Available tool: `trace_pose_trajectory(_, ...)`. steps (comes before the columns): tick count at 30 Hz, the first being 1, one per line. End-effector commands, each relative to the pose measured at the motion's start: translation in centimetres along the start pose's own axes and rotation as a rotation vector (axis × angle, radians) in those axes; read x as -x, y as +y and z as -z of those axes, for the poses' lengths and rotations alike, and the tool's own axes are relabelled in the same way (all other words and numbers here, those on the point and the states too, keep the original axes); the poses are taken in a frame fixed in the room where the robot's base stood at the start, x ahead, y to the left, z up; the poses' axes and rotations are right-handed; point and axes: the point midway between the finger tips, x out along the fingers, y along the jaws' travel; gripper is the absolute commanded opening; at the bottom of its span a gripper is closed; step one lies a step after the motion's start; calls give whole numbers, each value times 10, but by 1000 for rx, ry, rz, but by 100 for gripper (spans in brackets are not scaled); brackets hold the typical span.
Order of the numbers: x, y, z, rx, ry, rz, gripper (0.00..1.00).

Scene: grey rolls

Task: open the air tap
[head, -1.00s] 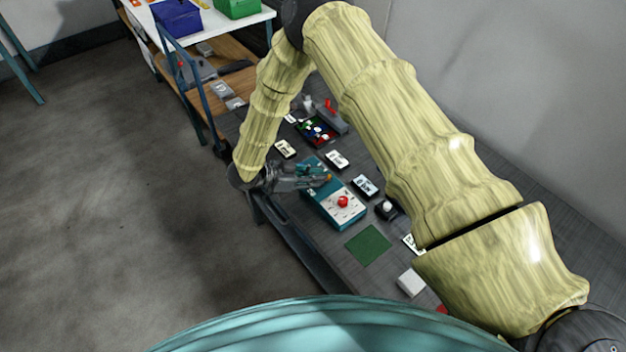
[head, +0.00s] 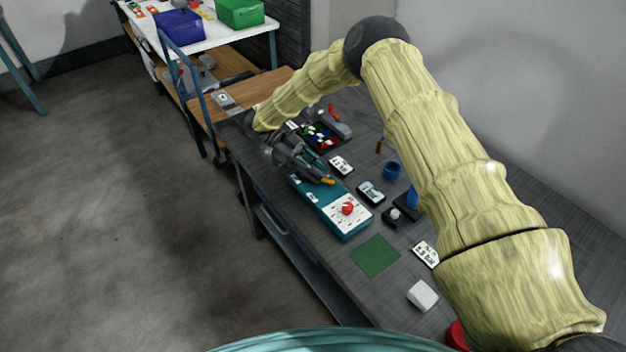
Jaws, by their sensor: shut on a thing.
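A teal box (head: 335,222) lies lengthwise on the grey table, with a white panel and a red knob (head: 347,208) on its near end. A small yellow-orange lever (head: 328,181), which I take to be the air tap's handle, shows at the box's far part. My gripper (head: 319,176) reaches down to it from the upper left. Its fingers are shut on the lever, with the yellow end sticking out past them. The fingers hide the lever's base and the tap body, so its exact angle is hard to tell.
A green mat (head: 374,256) and a white block (head: 422,295) lie nearer. Small labelled cards, a blue cup (head: 392,170) and a dark tray of coloured parts (head: 322,136) lie around the box. My arm arches over the table's right side. Floor left of the table is clear.

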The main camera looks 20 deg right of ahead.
Motion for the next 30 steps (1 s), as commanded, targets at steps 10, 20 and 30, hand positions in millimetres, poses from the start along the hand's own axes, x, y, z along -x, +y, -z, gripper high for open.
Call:
trace_pose_trajectory(10,-4,-14,-3,-115,6,-288,0)
trace_pose_trajectory(20,-4,-22,-2,-188,6,-463,0)
trace_pose_trajectory(30,-4,-24,-2,-213,6,-526,0)
